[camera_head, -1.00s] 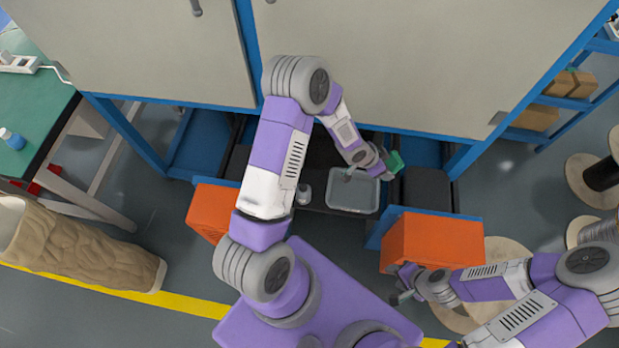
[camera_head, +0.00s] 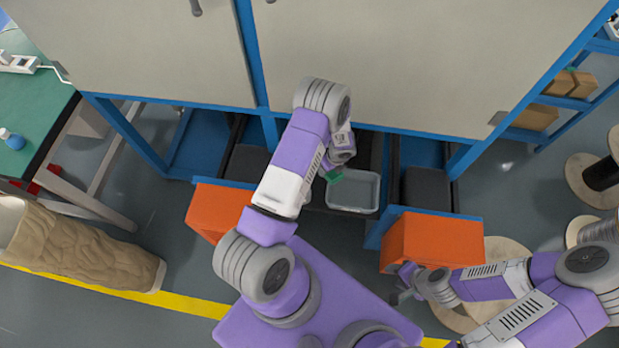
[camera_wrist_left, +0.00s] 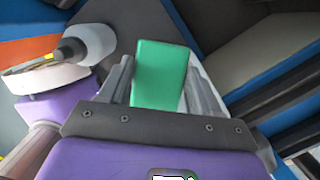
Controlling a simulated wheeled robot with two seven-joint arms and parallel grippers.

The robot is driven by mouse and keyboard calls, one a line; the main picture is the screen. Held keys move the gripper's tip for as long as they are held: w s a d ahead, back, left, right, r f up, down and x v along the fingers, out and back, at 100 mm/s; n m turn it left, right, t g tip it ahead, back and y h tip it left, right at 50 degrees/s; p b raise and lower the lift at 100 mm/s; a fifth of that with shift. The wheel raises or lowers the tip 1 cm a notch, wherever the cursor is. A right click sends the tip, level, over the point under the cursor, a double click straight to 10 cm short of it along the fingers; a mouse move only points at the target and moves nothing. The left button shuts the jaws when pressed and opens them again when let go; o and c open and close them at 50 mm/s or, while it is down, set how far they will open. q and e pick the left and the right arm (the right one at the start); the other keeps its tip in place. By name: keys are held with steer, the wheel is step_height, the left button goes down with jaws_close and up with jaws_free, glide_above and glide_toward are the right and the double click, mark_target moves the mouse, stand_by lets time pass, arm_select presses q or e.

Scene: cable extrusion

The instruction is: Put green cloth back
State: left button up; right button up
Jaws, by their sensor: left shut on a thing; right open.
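The green cloth (camera_head: 334,176) is a small green block-like piece at the upper left corner of a grey tray (camera_head: 353,208). It also shows in the left wrist view (camera_wrist_left: 160,73), between the two fingers. My left gripper (camera_wrist_left: 158,85) is shut on it. In the head view my own left arm covers most of that gripper. I cannot tell whether the cloth touches the tray. My right gripper (camera_head: 400,289) is open and empty, low in front of the right orange box.
Orange boxes stand left (camera_head: 205,212) and right (camera_head: 432,243) of the tray. The large cabinet (camera_head: 390,60) with blue frame rises behind.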

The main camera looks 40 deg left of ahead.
arm_select(q)
steer(key=s+a+f+m+t+y, duration=0.1)
steer(key=s+a+m+t, duration=0.1)
steer(key=a+m, duration=0.2)
steer(key=a, duration=0.3)
steer(key=shift+a+f, duration=0.25)
steer(key=shift+a, duration=0.1)
step_height(320, 180, down, 10)
steer(key=b, duration=0.4)
steer(key=shift+r, duration=0.25)
steer(key=shift+c, duration=0.4)
steer(key=o, duration=1)
steer(key=shift+s+p+v, duration=0.2)
steer(key=shift+p+v, duration=2)
steer(key=shift+v, duration=3.8)
